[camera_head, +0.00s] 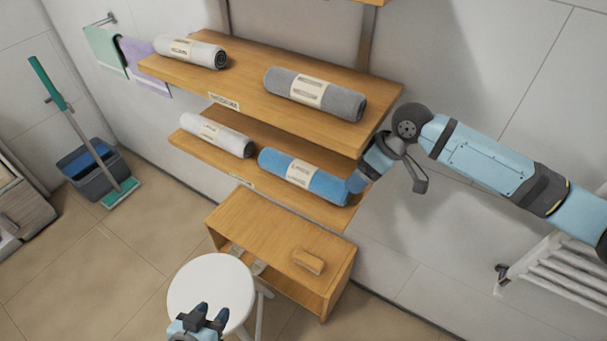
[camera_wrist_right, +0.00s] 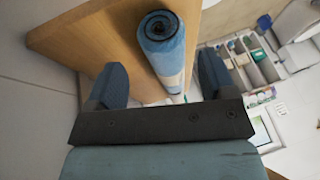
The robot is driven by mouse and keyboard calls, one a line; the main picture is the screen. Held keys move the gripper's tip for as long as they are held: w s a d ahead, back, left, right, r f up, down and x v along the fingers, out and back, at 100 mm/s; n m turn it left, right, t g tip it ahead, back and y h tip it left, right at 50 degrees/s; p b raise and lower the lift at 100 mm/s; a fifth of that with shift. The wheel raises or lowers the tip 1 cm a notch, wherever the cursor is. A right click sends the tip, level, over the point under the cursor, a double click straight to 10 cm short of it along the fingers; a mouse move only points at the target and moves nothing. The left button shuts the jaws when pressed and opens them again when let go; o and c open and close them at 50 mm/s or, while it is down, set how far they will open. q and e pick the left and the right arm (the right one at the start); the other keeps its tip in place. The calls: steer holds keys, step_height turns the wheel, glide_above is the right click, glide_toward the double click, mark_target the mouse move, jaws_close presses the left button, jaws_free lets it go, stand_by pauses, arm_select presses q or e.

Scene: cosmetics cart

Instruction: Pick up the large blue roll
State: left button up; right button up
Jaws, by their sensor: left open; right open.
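The large blue roll (camera_head: 325,184) with a pale label band lies on the lower shelf (camera_head: 220,160), at its right end. My right gripper (camera_head: 357,183) is at the roll's right end. In the right wrist view my right gripper (camera_wrist_right: 160,80) is open, and the blue roll (camera_wrist_right: 163,48) shows end-on in the gap between its two fingers. I cannot tell whether the fingers touch it. My left gripper (camera_head: 210,316) is open and empty, low in the picture over the white stool (camera_head: 205,285).
A white roll (camera_head: 217,134) lies left of the blue one. The upper shelf (camera_head: 235,85) above holds a grey roll (camera_head: 315,93) and another white roll (camera_head: 190,51). A wooden cabinet (camera_head: 275,235) with a small wooden block (camera_head: 308,261) stands below. A radiator (camera_head: 555,275) is at right.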

mark_target(346, 191)
steer(key=x, duration=0.7)
steer(key=shift+b, duration=0.4)
steer(key=c, duration=0.8)
steer(key=shift+r, duration=0.1)
steer(key=shift+c, duration=0.3)
steer(key=shift+r, duration=0.15)
